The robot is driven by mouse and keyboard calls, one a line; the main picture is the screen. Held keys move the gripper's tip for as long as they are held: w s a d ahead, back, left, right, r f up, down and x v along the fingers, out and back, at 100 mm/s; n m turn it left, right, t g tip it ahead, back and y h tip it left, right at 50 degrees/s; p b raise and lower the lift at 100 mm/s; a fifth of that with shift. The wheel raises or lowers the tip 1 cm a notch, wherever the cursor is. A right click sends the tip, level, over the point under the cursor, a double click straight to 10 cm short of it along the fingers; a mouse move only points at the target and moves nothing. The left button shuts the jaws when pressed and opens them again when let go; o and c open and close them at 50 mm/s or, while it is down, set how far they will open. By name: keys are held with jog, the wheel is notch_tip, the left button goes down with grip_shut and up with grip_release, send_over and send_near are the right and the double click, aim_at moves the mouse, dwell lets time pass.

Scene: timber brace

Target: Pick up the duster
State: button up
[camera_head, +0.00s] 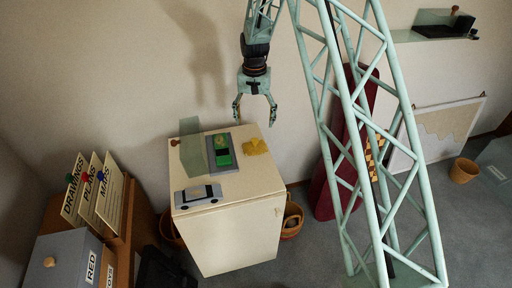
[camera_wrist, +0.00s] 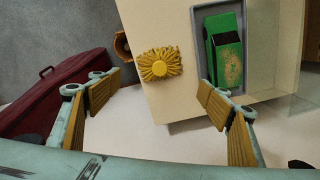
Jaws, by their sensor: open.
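The duster (camera_head: 256,146) looks like a small yellow fringed thing on the right part of the cream cabinet top. In the wrist view the duster (camera_wrist: 160,64) shows a round knob in its middle and lies near the cabinet's edge. My gripper (camera_head: 254,117) is open and empty, pointing down, and appears above the duster in the head view. In the wrist view the fingers of my gripper (camera_wrist: 160,98) stand wide apart, with the duster beyond them, between the two sides. The gripper does not touch it.
Card files (camera_head: 97,190) stand left. A dark red case (camera_head: 335,185) leans on the right.

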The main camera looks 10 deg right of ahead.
aim_at(255, 140)
jog(key=shift+f, duration=0.1)
dwell(0.3)
jog(key=shift+f, duration=4.2)
jog(key=shift+f, duration=0.1)
jog(key=shift+f, duration=2.5)
jog(key=shift+c, duration=0.7)
jog(key=c, duration=0.6)
jog(key=shift+r, duration=0.1)
jog(key=shift+c, duration=0.2)
jog(key=shift+r, duration=1.7)
jog(key=s, duration=0.5)
jog(key=s+r, duration=0.1)
jog(key=s, duration=0.4)
jog(key=s+b, duration=0.1)
jog(key=s, duration=0.5)
jog(key=shift+s+r, duration=0.1)
jog(key=shift+r, duration=0.1)
